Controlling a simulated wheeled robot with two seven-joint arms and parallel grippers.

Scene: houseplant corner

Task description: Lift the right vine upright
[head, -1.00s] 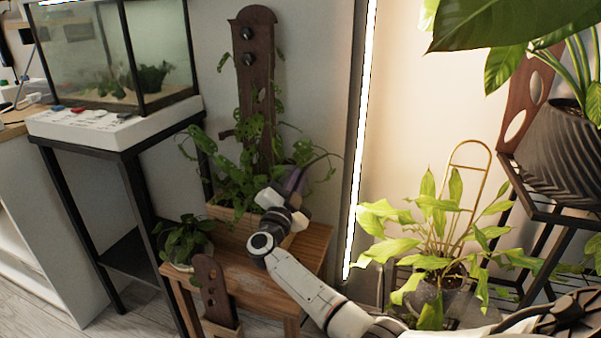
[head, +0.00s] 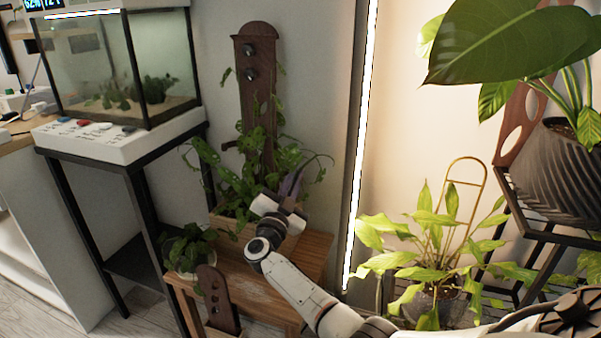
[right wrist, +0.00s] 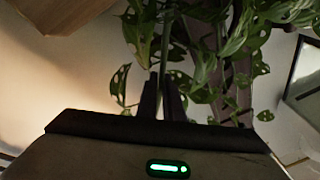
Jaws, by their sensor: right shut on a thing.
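A potted vine plant with holed green leaves (head: 235,180) grows in a wooden planter box (head: 232,226) in front of a tall dark wooden support board (head: 258,95). The right vine (head: 312,160) arches out to the right of the board in the head view. My right gripper (head: 287,190) is at the right side of the plant. In the right wrist view, its dark fingers (right wrist: 162,98) are shut on a green vine stem (right wrist: 165,42), with leaves beside it. The exact grip point is partly hidden in the head view. My left gripper is out of view.
The planter stands on a wooden bench (head: 255,282) with a small potted plant (head: 187,250) at its left. An aquarium (head: 115,75) stands on a black stand at left. A light-green plant (head: 432,235) and a dark ribbed pot (head: 560,165) are at right.

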